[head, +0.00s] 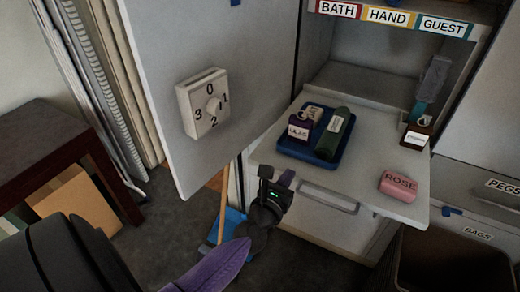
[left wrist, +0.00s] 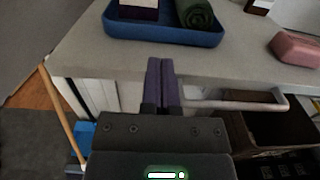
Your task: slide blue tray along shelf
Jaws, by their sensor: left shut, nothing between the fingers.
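The blue tray (head: 316,151) sits on the left part of the pale shelf (head: 350,188). It holds a purple box (head: 300,128) labelled LILAC, a dark green rolled item (head: 334,134) and a small tan-labelled item (head: 312,113) behind. In the left wrist view the tray's front wall (left wrist: 165,35) is above my fingertips. My left gripper (head: 278,180) is shut and empty, at the shelf's front edge, in front of and below the tray. Its purple fingers (left wrist: 162,80) point toward the tray; whether they touch the edge cannot be told.
A pink ROSE soap (head: 398,186) lies at the shelf's front right. An open grey door with a dial (head: 203,103) is at left. A handle (head: 328,198) is below the shelf, and a dark crate (head: 450,265) stands lower right.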

